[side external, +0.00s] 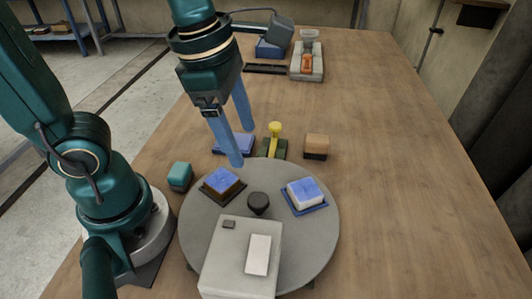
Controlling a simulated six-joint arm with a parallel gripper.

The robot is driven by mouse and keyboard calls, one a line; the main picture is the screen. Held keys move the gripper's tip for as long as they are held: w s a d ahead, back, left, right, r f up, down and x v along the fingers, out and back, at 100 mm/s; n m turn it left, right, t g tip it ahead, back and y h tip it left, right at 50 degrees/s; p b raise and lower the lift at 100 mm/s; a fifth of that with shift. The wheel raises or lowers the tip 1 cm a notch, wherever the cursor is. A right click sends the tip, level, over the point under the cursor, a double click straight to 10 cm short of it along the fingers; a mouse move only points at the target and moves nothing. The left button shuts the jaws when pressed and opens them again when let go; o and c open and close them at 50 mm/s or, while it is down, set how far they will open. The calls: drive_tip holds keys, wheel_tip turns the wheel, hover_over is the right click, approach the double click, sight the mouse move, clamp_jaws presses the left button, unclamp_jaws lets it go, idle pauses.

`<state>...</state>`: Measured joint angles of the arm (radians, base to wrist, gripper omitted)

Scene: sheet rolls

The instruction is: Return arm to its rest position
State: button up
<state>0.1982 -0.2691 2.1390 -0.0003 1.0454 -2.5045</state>
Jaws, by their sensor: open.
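My gripper (240,146) has two long blue fingers that point down and stand apart, with nothing between them. It appears above the far edge of the round grey plate (325,240). My teal arm rises from its base at the left, and its wrist is at the top centre. The lower fingertip overlaps the blue pad behind the plate in this view. I cannot tell the exact height of the fingertips above the table.
The plate carries a blue-topped brown block (222,182), a blue-topped white block (302,193), a black knob (258,202) and a grey box (222,262). Near it are a teal cube (180,176), a yellow-handled tool (275,133) and a wooden block (317,142). The right table (420,180) is clear.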

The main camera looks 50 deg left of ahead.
drive_tip(key=s+a+m+t, duration=0.1)
drive_tip(key=m, duration=0.7)
drive_tip(key=s+a+m+t, duration=0.1)
drive_tip(key=m, duration=0.8)
drive_tip(key=s+a+m+t, duration=0.1)
drive_tip(key=a+m, duration=0.1)
drive_tip(key=m, duration=0.7)
drive_tip(key=shift+s+y, duration=0.1)
drive_tip(key=shift+y, duration=0.2)
